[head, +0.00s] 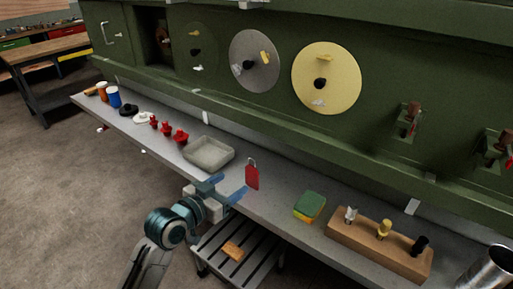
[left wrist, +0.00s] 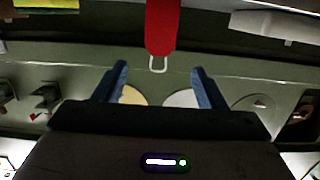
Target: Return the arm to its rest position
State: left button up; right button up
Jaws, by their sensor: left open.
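My left arm (head: 178,225) reaches in from the bottom of the head view, over the front edge of the grey shelf. My left gripper (head: 228,188) is open, its two blue fingers apart with nothing between them. A red tag with a pale loop (head: 252,175) is just right of the fingertips, at the shelf. In the left wrist view the red tag (left wrist: 161,27) shows beyond the open fingers (left wrist: 160,78), apart from them. My right gripper is not in view.
The grey shelf holds a tray (head: 208,153), several red parts (head: 167,129), a green and yellow sponge (head: 309,206) and a wooden block with knobs (head: 378,246). A slatted stand (head: 238,255) is below the arm. The green fuselage panel (head: 385,75) rises behind. Floor at left is clear.

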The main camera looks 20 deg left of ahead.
pick_arm(q)
jog(key=s+f+n+g+y, duration=0.1)
jog(key=s+f+g+y, duration=0.3)
jog(key=s+f, duration=0.75)
jog(key=s+a+f+n+g+y, duration=0.15)
jog(key=s+f+g, duration=0.25)
jog(key=s, duration=0.4)
jog(key=s+a+f+n+g+y, duration=0.1)
jog(key=s+a+f+g, duration=0.2)
jog(key=s, duration=0.5)
notch_tip(320, 180, down, 32)
jog(key=s+a+f+g, duration=0.1)
jog(key=s+a+g, duration=0.1)
jog(key=s+a+f+g, duration=0.1)
jog(key=s+f, duration=1.5)
jog(key=f, duration=0.1)
jog(key=shift+s+a+f, duration=0.15)
jog(key=shift+s+a, duration=0.05)
jog(key=shift+s, duration=0.15)
